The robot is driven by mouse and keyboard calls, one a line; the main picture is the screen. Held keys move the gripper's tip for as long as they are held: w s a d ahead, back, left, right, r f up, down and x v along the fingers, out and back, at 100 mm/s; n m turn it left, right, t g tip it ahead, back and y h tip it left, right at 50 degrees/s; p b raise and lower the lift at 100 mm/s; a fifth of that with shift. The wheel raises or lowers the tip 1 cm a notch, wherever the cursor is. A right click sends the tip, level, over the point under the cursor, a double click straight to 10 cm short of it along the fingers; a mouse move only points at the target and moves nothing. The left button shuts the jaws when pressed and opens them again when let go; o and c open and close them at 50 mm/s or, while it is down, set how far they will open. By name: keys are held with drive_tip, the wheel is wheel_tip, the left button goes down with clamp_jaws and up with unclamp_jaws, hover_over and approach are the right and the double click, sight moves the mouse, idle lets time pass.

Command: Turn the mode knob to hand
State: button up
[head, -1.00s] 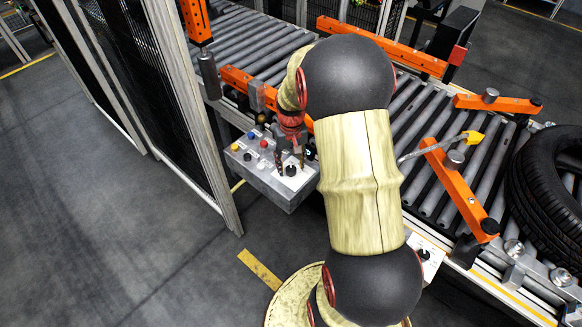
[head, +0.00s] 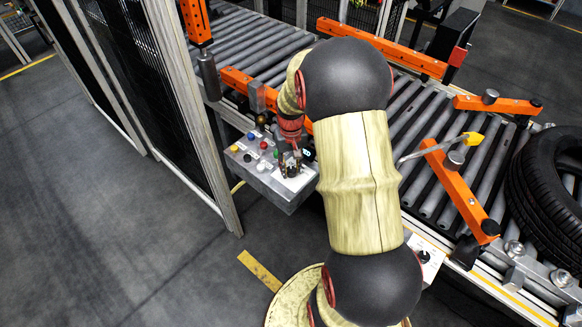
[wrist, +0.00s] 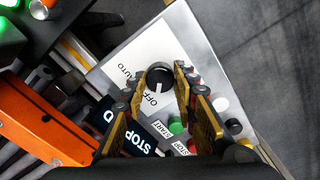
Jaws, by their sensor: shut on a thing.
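The mode knob (wrist: 160,76) is black and round with a white pointer mark, on a white plate (wrist: 178,38) on the grey control box. In the wrist view the labels OFF and AUTO are readable; the hand label does not show. The pointer mark appears to face OFF. My gripper (wrist: 159,82) has its fingers on both sides of the knob and is shut on it. In the head view my gripper (head: 291,166) is down on the right end of the control box (head: 283,199), mostly covering the knob.
Coloured buttons (head: 263,143) and a small display (head: 308,153) sit beside the knob. A roller conveyor (head: 262,39) with orange guides (head: 460,190) runs behind. A tyre (head: 545,180) lies at right. A second knob (head: 424,257) is near my arm. A fence stands left.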

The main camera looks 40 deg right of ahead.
drive_tip(key=shift+c, duration=1.3)
drive_tip(key=shift+m, duration=0.3)
drive_tip(key=m+p, duration=0.2)
drive_tip(key=m, duration=0.1)
drive_tip(key=shift+m+p, duration=0.7)
drive_tip(key=shift+m, duration=1.9)
drive_tip(key=o, duration=1)
drive_tip(key=shift+o, duration=0.7)
